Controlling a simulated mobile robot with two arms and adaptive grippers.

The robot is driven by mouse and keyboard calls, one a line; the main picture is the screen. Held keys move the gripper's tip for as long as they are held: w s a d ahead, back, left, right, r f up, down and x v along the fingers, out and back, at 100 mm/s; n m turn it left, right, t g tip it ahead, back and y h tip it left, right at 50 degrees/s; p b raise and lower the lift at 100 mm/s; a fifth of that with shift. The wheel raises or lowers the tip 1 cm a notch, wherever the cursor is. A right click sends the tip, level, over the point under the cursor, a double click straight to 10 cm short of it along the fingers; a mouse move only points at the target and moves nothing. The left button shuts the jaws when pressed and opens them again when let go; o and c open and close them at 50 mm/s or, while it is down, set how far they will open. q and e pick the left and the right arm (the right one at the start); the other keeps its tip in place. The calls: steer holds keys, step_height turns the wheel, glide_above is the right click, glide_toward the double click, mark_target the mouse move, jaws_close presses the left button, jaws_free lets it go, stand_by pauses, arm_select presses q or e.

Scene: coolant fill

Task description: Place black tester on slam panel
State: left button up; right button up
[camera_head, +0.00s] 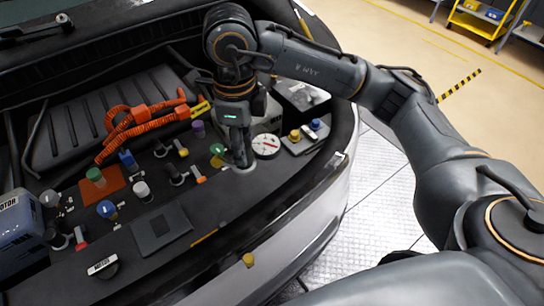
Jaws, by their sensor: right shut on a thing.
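My right gripper (241,155) points down over the right part of the open engine bay. It is shut on what appears to be the black tester, whose body is mostly hidden by the gripper. A round white dial with red marks (265,147) shows close to the gripper's right side and seems to belong to the tester. A pale ring shows under the fingertips; contact below is unclear. The dark slam panel (215,222) runs along the front of the bay, left of and nearer than the gripper. A flat dark square pad (160,232) lies on it. My left gripper is not in view.
Several coloured caps and fittings stand on the panel, including a green cap (217,149) beside the gripper. A black round piece with a white label (102,267) is at front left. Orange hoses (140,120) lie behind. A blue box (22,245) stands at far left.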

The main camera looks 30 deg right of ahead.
mark_target(261, 143)
steer(key=d, duration=0.1)
steer(key=w+d+f, duration=0.1)
steer(key=d, duration=0.2)
steer(key=shift+w+d+f+p, duration=0.25)
steer(key=shift+w+f+p, duration=0.05)
steer(key=shift+f+p, duration=0.1)
steer(key=d+f+p, duration=0.1)
steer(key=f, duration=0.2)
steer(key=w+d+f+p, duration=0.1)
steer(key=d+f, duration=0.1)
steer(key=f, duration=0.1)
steer(key=w+d+f+p, duration=0.1)
steer(key=f, duration=0.2)
steer(key=shift+w+d, duration=0.1)
steer(key=shift+d, duration=0.3)
steer(key=shift+f, duration=0.15)
steer(key=shift+f, duration=0.1)
steer(key=o, duration=0.9)
steer(key=shift+c, duration=0.2)
steer(key=shift+o, duration=0.2)
